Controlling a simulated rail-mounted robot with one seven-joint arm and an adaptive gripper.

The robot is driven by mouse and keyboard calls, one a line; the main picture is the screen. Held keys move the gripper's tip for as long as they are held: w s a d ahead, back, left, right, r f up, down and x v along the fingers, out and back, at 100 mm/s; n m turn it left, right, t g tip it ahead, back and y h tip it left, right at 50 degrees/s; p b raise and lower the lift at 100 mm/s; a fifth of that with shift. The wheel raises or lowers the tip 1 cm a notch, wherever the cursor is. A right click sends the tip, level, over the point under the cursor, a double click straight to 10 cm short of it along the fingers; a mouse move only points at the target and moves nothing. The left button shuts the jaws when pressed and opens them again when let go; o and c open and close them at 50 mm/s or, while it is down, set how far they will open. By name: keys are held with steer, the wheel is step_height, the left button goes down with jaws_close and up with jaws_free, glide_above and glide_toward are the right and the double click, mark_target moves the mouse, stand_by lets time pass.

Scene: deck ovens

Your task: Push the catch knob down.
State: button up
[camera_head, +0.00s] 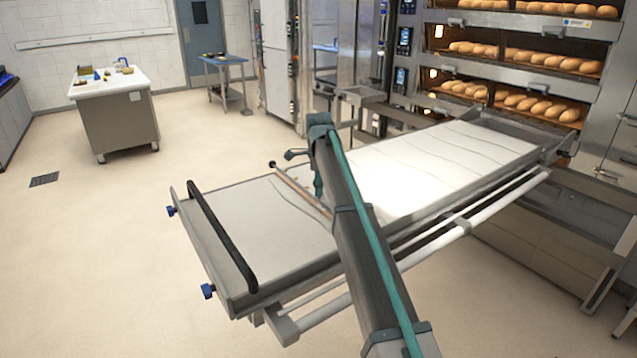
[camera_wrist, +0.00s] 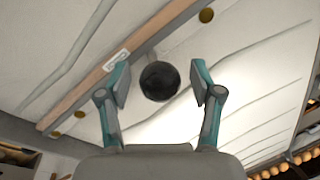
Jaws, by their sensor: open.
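The catch knob (camera_wrist: 160,81) is a round black ball in the wrist view, on a short pale stem beside a wooden bar (camera_wrist: 118,62) that crosses the white cloth. My gripper (camera_wrist: 159,84) is open, with one teal and grey finger on each side of the knob in the picture. There is a visible gap on both sides; I cannot tell how far the knob is from the fingers in depth. In the head view the wooden bar (camera_head: 300,190) lies across the loader (camera_head: 265,235), and my arm hides the knob and most of the gripper.
The loader's white cloth bed reaches to the deck oven (camera_head: 535,60), which holds several loaves. A black handle (camera_head: 222,237) spans the loader's near end, with blue knobs (camera_head: 208,291) at its edge. A white-topped table (camera_head: 110,80) stands far left; floor between is clear.

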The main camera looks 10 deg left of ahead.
jaws_close()
steer(key=shift+f+b, duration=0.35)
steer(key=shift+f, duration=0.8)
steer(key=shift+s+r, duration=0.1)
jaws_free()
steer(key=shift+r, duration=0.1)
step_height(320, 180, up, 12)
steer(key=s, duration=0.2)
steer(key=shift+d+f, duration=0.15)
steer(key=shift+f, duration=0.05)
